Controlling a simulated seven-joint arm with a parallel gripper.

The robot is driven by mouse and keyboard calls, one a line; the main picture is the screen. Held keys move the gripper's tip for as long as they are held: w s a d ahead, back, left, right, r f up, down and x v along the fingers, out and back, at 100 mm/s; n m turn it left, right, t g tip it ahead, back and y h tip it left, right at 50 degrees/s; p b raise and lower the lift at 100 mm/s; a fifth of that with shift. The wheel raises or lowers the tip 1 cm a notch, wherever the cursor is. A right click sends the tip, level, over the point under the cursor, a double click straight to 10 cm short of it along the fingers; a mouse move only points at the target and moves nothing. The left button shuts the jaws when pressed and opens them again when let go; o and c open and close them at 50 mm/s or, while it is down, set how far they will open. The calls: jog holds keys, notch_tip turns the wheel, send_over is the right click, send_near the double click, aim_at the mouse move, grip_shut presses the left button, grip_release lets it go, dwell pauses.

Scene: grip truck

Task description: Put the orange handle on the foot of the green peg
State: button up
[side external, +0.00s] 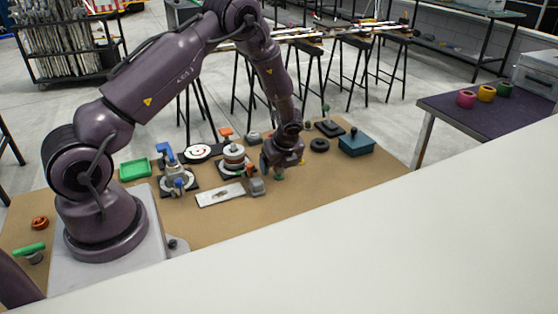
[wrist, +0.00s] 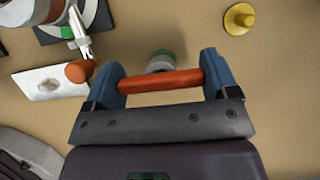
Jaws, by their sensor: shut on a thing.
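The orange handle (wrist: 160,81) is a bar lying crosswise between the two blue fingers of my gripper (wrist: 162,78) in the wrist view. The fingers are shut on its ends. Just beyond the bar is a short grey round piece with green on it (wrist: 162,56), partly hidden by the handle; it looks like the green peg and its foot. In the side external view my gripper (side external: 279,168) is low over the table, with a bit of green (side external: 279,177) just below it. The held handle is hard to make out there. I cannot tell whether handle and peg touch.
A white plate (wrist: 38,86) and an orange knob (wrist: 79,71) lie left in the wrist view; a yellow peg (wrist: 239,18) stands upper right. In the side external view a teal box (side external: 356,146), a black ring (side external: 319,145) and a green tray (side external: 135,169) share the brown table.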

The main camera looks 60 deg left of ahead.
jog(key=shift+f, duration=0.25)
dwell(0.4)
jog(key=shift+f, duration=0.2)
jog(key=shift+f, duration=0.4)
dwell(1.1)
jog(key=o, duration=0.8)
jog(key=shift+o, duration=0.2)
jog(key=shift+r, duration=3.7)
